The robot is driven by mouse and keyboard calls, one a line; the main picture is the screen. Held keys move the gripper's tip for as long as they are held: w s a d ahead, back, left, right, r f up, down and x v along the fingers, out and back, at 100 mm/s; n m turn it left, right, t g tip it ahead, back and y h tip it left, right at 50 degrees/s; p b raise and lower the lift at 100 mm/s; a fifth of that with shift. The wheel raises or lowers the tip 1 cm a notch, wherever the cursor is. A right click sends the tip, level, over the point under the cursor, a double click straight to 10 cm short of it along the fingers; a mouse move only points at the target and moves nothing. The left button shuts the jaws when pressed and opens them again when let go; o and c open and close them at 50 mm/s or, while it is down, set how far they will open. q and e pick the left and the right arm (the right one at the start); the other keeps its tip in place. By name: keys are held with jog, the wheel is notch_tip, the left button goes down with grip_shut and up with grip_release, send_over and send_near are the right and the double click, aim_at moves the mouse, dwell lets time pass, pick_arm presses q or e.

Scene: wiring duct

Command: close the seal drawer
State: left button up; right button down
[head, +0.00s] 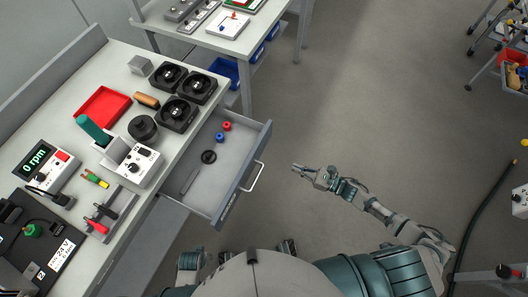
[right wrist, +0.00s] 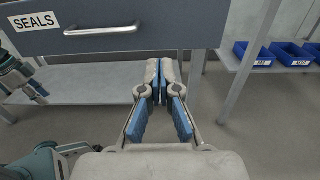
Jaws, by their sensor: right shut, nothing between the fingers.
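The seal drawer (head: 229,187) is pulled out from the workbench in the head view, with its inside showing. It holds a red piece, a blue piece, a black ring and a thin rod. Its grey front (right wrist: 110,36) carries a SEALS label (right wrist: 34,21) and a pale bar handle (right wrist: 101,30), also seen in the head view (head: 254,177). My right gripper (head: 298,169) is shut and empty, right of the handle and apart from it. In the right wrist view its closed fingers (right wrist: 162,68) point toward the drawer's right end, below the handle. My left gripper cannot be made out.
The workbench (head: 65,119) bears several black fans, a red tray (head: 102,107) and an rpm display (head: 45,165). A second table (head: 230,40) stands behind, with blue bins (right wrist: 291,54) beneath. Floor right of the drawer is clear; a black cable (head: 487,205) lies farther right.

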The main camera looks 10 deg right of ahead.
aim_at(260, 152)
jog(key=x, duration=1.3)
jog(key=shift+w+a, duration=0.15)
jog(key=shift+w, duration=0.05)
